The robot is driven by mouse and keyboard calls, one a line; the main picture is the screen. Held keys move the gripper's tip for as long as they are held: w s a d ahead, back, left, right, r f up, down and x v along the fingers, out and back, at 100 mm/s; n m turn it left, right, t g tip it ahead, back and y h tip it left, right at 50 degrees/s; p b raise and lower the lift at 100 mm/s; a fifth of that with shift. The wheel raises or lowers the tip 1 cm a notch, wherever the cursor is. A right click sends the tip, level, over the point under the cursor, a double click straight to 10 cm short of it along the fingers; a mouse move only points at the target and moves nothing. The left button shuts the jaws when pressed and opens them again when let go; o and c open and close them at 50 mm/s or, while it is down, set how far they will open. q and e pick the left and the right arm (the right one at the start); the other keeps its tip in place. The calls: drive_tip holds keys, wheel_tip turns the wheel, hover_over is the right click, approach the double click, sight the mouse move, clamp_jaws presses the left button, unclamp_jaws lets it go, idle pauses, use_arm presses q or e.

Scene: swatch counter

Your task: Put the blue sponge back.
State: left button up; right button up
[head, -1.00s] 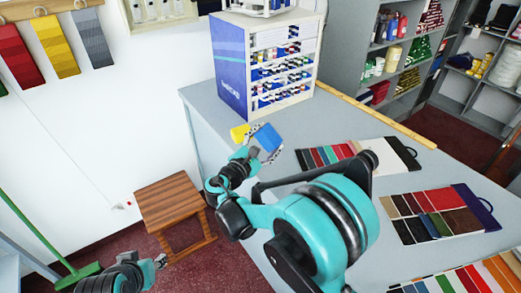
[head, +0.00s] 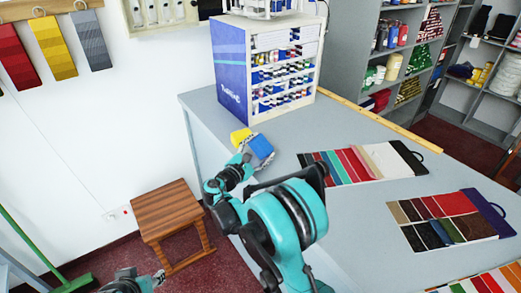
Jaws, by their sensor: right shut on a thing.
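The blue sponge (head: 261,147) is between the fingers of my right gripper (head: 258,153), close to the counter's left edge. A yellow sponge (head: 240,136) sits just behind and to the left of it on the grey counter (head: 205,106). I cannot tell whether the blue sponge touches the counter or the yellow sponge. My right arm hides the counter's front left edge. My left gripper (head: 158,278) shows only partly at the bottom edge, low beside the stool, and its finger state is unclear.
A display cabinet (head: 232,75) with small bottles stands at the counter's back. Swatch cards (head: 365,162) and (head: 450,220) lie to the right of my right arm. A wooden stool (head: 165,207) stands on the floor at left. Bare counter lies between the cabinet and the cards.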

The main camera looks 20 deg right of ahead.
drive_tip(key=shift+f, duration=0.1)
drive_tip(key=o, duration=1)
